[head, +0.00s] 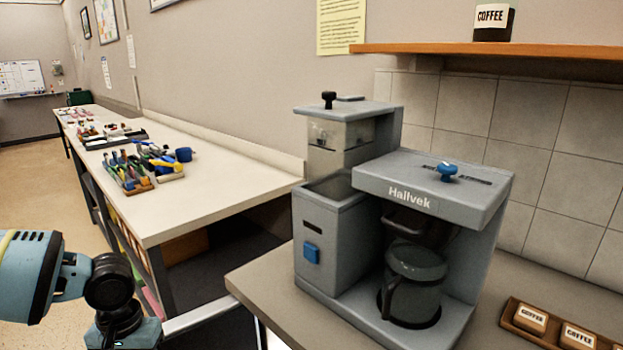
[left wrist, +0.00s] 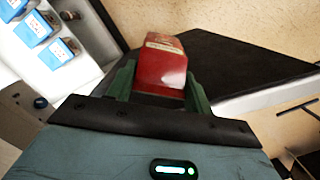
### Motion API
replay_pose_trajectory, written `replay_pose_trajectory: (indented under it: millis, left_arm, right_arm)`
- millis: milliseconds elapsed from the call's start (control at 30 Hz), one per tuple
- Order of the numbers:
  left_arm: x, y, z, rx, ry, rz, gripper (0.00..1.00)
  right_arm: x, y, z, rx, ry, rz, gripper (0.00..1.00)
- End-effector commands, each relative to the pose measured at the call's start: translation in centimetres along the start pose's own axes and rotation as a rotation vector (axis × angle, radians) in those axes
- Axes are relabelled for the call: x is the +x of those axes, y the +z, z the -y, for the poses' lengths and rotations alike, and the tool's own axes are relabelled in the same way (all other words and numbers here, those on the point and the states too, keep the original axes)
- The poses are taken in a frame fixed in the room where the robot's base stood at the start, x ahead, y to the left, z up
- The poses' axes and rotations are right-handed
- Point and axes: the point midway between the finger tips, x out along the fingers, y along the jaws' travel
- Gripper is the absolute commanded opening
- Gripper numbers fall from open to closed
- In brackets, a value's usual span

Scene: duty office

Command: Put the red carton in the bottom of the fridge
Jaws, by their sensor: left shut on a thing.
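The red carton (left wrist: 165,65) shows in the left wrist view. It sits between the two green fingers of my left gripper (left wrist: 161,78), which is shut on it. My right gripper is in neither view.
A grey coffee machine (head: 400,215) stands on the near counter (head: 262,277). A long bench (head: 215,190) with tools and a blue mug (head: 183,154) runs along the wall. A dark panel (left wrist: 235,62) lies beyond the carton. Open floor (head: 35,190) shows at left.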

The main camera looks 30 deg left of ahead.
Motion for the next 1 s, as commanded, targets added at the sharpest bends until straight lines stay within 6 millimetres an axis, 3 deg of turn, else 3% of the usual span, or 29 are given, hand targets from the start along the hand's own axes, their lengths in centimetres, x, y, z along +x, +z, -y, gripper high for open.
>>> replay_pose_trajectory:
  millis: [1000]
  left_arm:
    - [2.2,1.4,-1.0,0.000,0.007,0.013,0.03]
  right_arm:
    - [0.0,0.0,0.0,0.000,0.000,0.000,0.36]
